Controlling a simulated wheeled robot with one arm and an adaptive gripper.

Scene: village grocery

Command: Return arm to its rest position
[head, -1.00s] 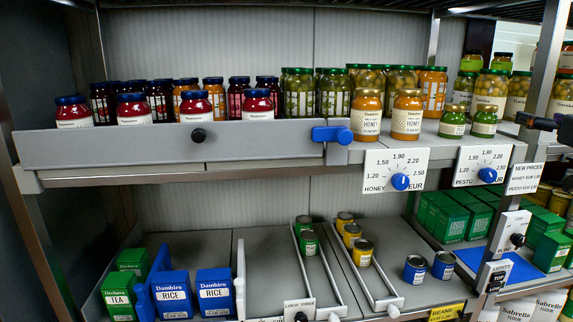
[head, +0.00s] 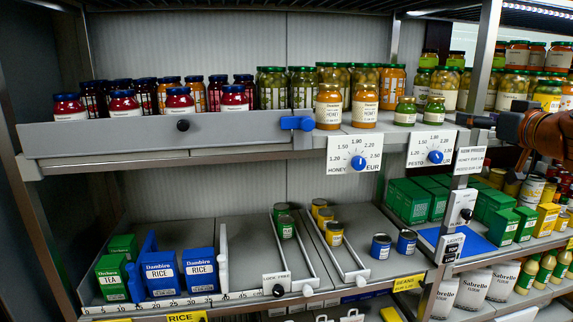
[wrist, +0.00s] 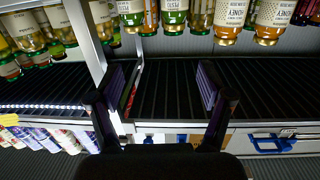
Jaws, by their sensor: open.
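My gripper (head: 478,121) shows at the right of the head view, in front of the upright post at upper-shelf height, with my orange arm behind it. In the wrist view, which looks upside down, its two dark fingers stand wide apart (wrist: 163,88). The gap between them is empty, with the dark ribbed shelf surface behind. It holds nothing that I can see. The pesto jars (head: 418,111) and honey jars (head: 346,112) stand left of the gripper in the head view. In the wrist view, the pesto jars (wrist: 172,12) show beyond the fingers.
The upper shelf carries red-jam jars (head: 124,104) and a blue latch (head: 297,123). Honey (head: 359,155) and pesto (head: 432,149) price dials hang from its edge. Below are rice boxes (head: 160,272), tea boxes (head: 110,279) and cans (head: 334,233). The post (head: 478,75) is close to the gripper.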

